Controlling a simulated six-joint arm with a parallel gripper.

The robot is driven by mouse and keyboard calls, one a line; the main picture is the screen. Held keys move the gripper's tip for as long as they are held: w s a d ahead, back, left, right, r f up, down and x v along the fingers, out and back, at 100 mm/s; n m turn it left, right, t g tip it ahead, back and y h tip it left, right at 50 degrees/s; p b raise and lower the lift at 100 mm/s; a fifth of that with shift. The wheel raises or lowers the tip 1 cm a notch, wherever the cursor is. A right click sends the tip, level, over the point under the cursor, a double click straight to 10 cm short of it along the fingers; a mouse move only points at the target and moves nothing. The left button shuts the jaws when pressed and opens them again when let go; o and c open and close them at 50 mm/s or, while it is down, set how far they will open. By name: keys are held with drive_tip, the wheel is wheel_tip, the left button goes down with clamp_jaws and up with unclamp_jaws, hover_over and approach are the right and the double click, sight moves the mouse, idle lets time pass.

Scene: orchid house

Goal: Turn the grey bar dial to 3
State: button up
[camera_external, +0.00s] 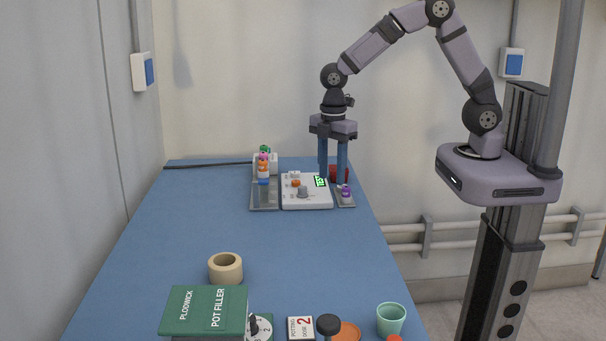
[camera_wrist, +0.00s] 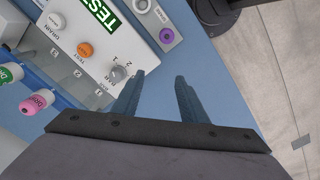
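The grey bar dial (camera_wrist: 118,73) sits near the corner of the white panel (camera_wrist: 95,60), beside the printing "BAR" and the numerals 1 and 2. Its exact pointing is too small to read. The dial (camera_external: 302,192) also shows on the panel (camera_external: 307,204) in the external view. My gripper (camera_wrist: 166,77) is open and empty, with its two blue-grey fingers apart. In the wrist view the dial lies just left of the fingers. In the external view my gripper (camera_external: 332,180) points down at the panel's right side, right of the dial.
An orange knob (camera_wrist: 85,48) and a lit green display (camera_wrist: 103,12) share the panel. Trays with small bottles flank it: left tray (camera_external: 264,207), right tray (camera_external: 346,204). The mid-table is clear.

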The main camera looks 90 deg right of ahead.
sight(302, 187)
drive_tip(key=w+d+r+n+p, duration=0.1)
drive_tip(key=w, duration=0.1)
drive_tip(key=w+d+n+p, duration=0.1)
drive_tip(key=w+d+n, duration=0.1)
drive_tip(key=w+d+r+n+p, duration=0.1)
drive_tip(key=w+p, duration=0.1)
drive_tip(key=w, duration=0.1)
drive_tip(key=shift+d+r+n, duration=0.15)
drive_tip(key=shift+r+n, duration=0.15)
drive_tip(key=shift+w+d+f, duration=0.1)
drive_tip(key=shift+w+d, duration=0.1)
drive_tip(key=shift+w, duration=0.1)
drive_tip(key=shift+n, duration=0.3)
drive_tip(key=shift+f+p, duration=1.5)
drive_tip(key=shift+f, duration=2.2)
clamp_jaws()
